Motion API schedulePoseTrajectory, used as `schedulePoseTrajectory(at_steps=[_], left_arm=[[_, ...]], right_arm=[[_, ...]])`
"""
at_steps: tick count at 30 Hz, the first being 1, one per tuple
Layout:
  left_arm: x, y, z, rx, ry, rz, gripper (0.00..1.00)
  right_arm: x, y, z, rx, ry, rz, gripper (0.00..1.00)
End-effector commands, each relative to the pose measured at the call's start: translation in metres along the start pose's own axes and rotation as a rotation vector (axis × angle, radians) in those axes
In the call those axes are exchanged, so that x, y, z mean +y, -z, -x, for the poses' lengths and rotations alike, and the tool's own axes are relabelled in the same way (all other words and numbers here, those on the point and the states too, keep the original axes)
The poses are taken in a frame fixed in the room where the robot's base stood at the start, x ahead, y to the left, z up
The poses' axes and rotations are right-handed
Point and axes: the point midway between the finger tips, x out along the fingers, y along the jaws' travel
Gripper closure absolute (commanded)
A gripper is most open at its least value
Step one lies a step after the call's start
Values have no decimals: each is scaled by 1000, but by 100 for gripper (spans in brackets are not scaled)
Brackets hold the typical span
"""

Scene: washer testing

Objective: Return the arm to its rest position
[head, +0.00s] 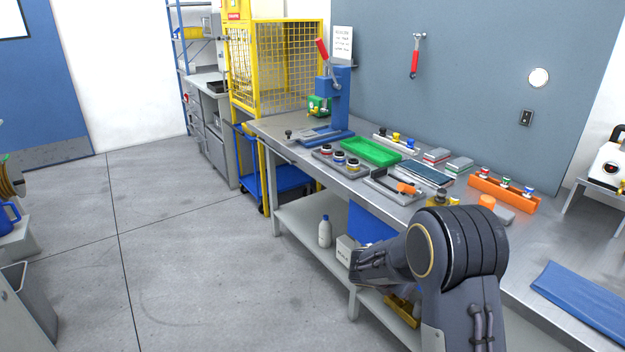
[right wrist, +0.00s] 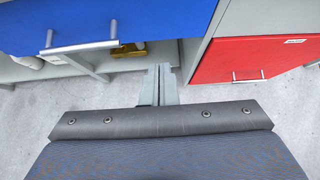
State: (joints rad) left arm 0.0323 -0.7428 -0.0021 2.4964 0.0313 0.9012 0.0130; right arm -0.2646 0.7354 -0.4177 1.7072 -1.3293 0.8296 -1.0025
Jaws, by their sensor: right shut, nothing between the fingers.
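My right arm (head: 455,245) comes into the head view at the lower right, bent in front of the workbench. Its gripper cannot be made out there. In the right wrist view my right gripper (right wrist: 162,84) is shut, with its two grey fingers together and nothing between them. It points over the grey floor near the bench's underside. My left arm and left gripper are not in view.
The metal workbench (head: 270,126) holds a blue press (head: 338,100), a green tray (head: 370,151) and an orange rack (head: 503,194). The wrist view shows a blue drawer (right wrist: 120,18) and a red drawer (right wrist: 250,58) close by. Floor (head: 190,250) left of the bench is clear.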

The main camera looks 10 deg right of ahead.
Motion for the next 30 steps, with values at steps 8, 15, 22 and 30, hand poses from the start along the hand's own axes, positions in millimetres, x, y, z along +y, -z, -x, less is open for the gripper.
schedulePoseTrajectory(at_steps=[8,15,22,30], left_arm=[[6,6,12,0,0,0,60],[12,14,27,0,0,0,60],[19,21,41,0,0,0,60],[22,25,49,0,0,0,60]], right_arm=[[-63,-20,51,226,75,-488,100],[-143,-14,151,583,237,-1191,100],[-197,8,250,908,436,-1735,100],[-224,37,313,1141,633,-2058,100]])
